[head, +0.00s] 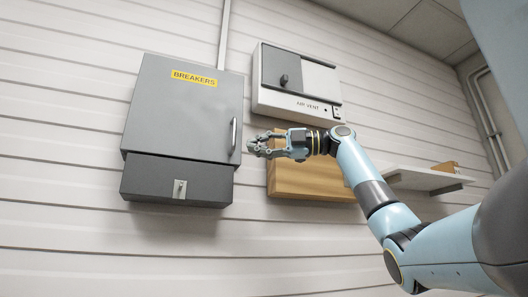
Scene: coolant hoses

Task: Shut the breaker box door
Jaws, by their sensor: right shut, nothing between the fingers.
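The breaker box door (185,110) is a grey panel with a yellow BREAKERS label (194,78) and a vertical bar handle (234,135) near its right edge. Below it is a darker grey lower section (150,178) with a small metal latch plate (180,189). The door's lower right edge reaches a little past this section; I cannot tell whether it is flush or slightly ajar. My right gripper (257,147) is shut and empty, just right of the handle; I cannot tell if it touches the door. My left gripper is out of view.
A white AIR VENT box (288,104) with a dark sliding panel is on the wall at the upper right. A wooden board (312,180) is behind my right gripper. A shelf (415,180) holds a small brown item (446,167). The wall left of the breaker box is clear.

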